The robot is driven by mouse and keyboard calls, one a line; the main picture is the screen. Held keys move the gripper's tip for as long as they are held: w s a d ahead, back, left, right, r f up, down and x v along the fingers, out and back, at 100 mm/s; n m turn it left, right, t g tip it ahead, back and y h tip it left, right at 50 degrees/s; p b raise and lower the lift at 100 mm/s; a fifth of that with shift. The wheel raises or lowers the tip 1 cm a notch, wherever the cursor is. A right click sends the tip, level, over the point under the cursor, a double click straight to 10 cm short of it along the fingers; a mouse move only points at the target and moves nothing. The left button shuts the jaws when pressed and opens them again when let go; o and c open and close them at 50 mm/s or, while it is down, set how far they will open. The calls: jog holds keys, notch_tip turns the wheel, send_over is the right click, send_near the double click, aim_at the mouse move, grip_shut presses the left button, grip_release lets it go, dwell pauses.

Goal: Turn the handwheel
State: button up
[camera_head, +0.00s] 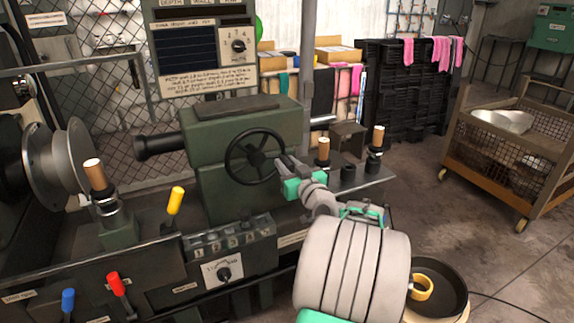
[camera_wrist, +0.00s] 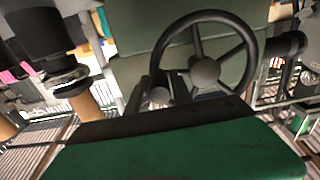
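The handwheel (camera_head: 255,157) is a black spoked wheel on the front of the green machine head (camera_head: 250,115). In the wrist view the handwheel (camera_wrist: 205,72) fills the upper middle, with its grey hub and spokes facing me. My gripper (camera_head: 286,162) is at the wheel's right side, close to the rim. In the wrist view the fingertips of my gripper (camera_wrist: 168,87) are apart at the wheel's lower left rim. A small rounded grey knob (camera_wrist: 159,95) shows between them. I cannot tell whether the fingers touch the knob or rim.
The machine's bed carries a yellow lever (camera_head: 175,200), a wooden-topped handle (camera_head: 323,151) and another wooden-topped handle (camera_head: 378,137). A dark round pan (camera_head: 452,290) stands at lower right. A caged cart (camera_head: 505,150) is at the right. Open floor lies between.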

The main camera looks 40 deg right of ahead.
grip_shut()
dwell(1.0)
